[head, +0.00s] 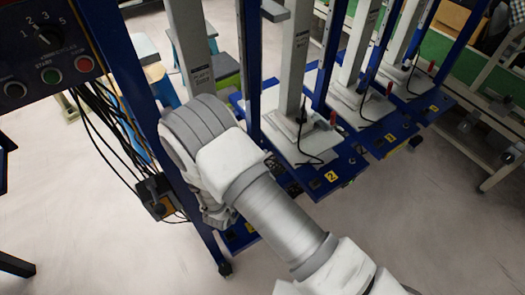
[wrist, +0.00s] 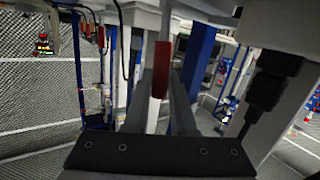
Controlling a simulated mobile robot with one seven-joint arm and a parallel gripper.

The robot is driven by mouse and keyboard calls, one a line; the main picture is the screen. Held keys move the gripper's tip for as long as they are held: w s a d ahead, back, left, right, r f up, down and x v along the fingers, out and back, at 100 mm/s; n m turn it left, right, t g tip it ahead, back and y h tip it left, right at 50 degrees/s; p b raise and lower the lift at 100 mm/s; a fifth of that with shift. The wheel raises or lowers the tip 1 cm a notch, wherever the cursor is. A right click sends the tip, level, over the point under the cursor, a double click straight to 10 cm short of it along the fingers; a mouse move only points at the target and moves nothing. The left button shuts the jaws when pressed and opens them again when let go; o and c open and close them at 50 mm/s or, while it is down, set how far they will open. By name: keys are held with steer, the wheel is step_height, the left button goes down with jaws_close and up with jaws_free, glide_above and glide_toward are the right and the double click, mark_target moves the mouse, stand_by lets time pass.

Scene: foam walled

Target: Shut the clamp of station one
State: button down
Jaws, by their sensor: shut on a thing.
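The clamp of station one shows in the wrist view by its lever handle, with a red grip (wrist: 162,68) and a pale part below it. My gripper (wrist: 157,92) has its two grey fingers on either side of this lever and is shut on it. The handle stands about upright in the wrist view. In the head view my arm covers the gripper and most of station one; only a bit of its blue base (head: 238,238) shows below the arm. How far the clamp is closed cannot be told.
Station two (head: 331,176), with its white plate and red-handled clamp (head: 332,117), stands right beside my arm; more stations follow to the right. A control box (head: 45,50) and hanging cables (head: 112,130) are at left. A black fitting (wrist: 268,92) is close at right in the wrist view.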

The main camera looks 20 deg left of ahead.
steer(key=shift+s+a+t+b, duration=0.25)
steer(key=shift+t+b, duration=0.15)
steer(key=shift+n, duration=0.3)
steer(key=c, duration=0.8)
jaws_free()
steer(key=shift+o, duration=0.2)
steer(key=shift+s, duration=0.2)
